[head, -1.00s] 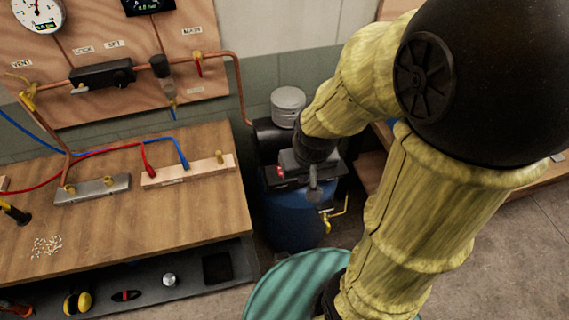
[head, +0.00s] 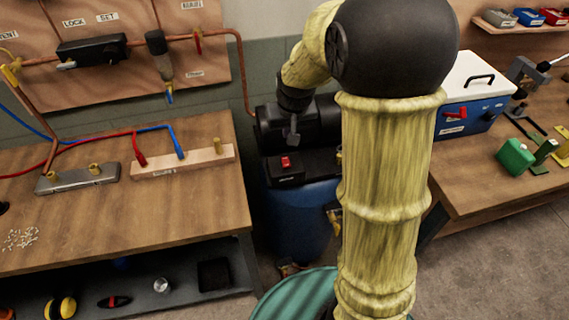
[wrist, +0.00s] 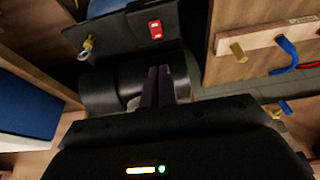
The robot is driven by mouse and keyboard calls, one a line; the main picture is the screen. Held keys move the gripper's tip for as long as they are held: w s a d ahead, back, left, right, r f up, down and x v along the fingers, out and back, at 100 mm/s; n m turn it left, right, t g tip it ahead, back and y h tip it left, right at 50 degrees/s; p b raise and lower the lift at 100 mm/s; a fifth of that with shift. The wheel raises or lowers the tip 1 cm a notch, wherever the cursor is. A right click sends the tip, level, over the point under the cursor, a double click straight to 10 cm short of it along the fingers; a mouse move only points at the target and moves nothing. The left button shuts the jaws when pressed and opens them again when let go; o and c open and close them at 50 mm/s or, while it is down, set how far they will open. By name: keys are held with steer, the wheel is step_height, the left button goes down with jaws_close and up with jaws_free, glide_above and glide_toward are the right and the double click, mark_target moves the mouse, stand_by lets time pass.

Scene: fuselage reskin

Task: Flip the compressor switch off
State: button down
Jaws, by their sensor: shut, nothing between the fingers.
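The compressor has a blue tank (head: 297,215) and a black motor housing (head: 265,130), standing between the two benches. Its red switch (head: 286,162) sits on a dark box at the front; I cannot tell which way it is flipped. In the wrist view the red switch (wrist: 155,30) shows near the top, on a black panel. My gripper (head: 293,141) is shut and empty, just above and behind the switch in the head view. Its fingers (wrist: 157,85) point towards the black housing in the wrist view, apart from the switch. My arm hides the compressor's right side.
The left wooden bench (head: 120,215) carries red and blue hoses and a labelled manifold block (head: 185,162). A brass fitting (wrist: 87,45) sits on the panel beside the switch. A blue and white cooler (head: 475,95) stands on the right bench. A teal drum top (head: 290,298) is below my arm.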

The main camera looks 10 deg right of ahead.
mark_target(284, 159)
steer(key=shift+r, duration=0.1)
steer(key=x, duration=0.4)
steer(key=p+x, duration=0.1)
steer(key=x, duration=0.9)
steer(key=shift+s+p, duration=0.3)
steer(key=shift+s, duration=0.1)
